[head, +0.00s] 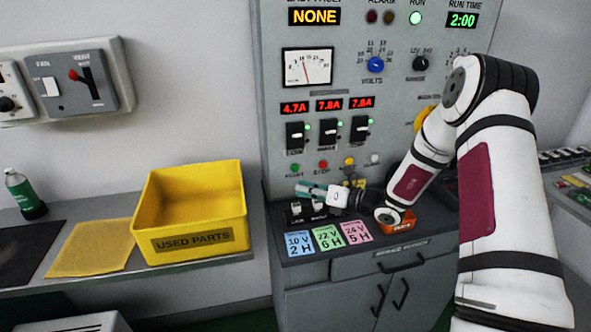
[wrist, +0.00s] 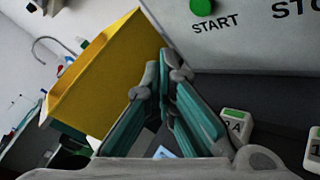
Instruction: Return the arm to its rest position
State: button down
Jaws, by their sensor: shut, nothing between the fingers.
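My white arm reaches in from the right in the head view and bends down to the bench below the grey control panel (head: 345,130). My gripper (head: 303,190) is shut and empty, pointing left just above the back of the bench top, below the start and stop buttons. In the wrist view my gripper (wrist: 164,68) shows its teal fingers meeting at the tips, with nothing between them. The panel's green START button (wrist: 202,6) is just beyond the fingertips in that view.
A yellow USED PARTS bin (head: 193,215) stands on the shelf to the left; it also shows in the wrist view (wrist: 100,85). Coloured cards (head: 328,237) lie along the bench front. An orange tray (head: 400,222) sits under my arm. A green bottle (head: 24,194) stands far left.

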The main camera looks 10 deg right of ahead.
dwell(0.3)
jog(key=s+a+r+n+g+h, duration=0.1)
jog(key=s+a+r+n+g, duration=0.5)
jog(key=s+n, duration=0.4)
jog(key=s+a+r+n+g+h, duration=0.1)
jog(key=s+a+r+n+g, duration=0.35)
jog(key=s+r+n, duration=0.5)
jog(key=s+d+r+n+t+h, duration=0.2)
jog(key=s+d+n+h, duration=0.2)
jog(key=s+n, duration=0.3)
jog(key=s+d+r+n+t+h, duration=0.1)
jog(key=s+d+r+n+h, duration=0.2)
jog(key=s+d+n+h, duration=0.2)
jog(key=s+d+n, duration=0.1)
jog(key=s+n, duration=0.2)
jog(key=s, duration=0.4)
jog(key=shift+s+d+t+h, duration=0.2)
jog(key=shift+s+t+h, duration=0.1)
jog(key=shift+s+t, duration=0.1)
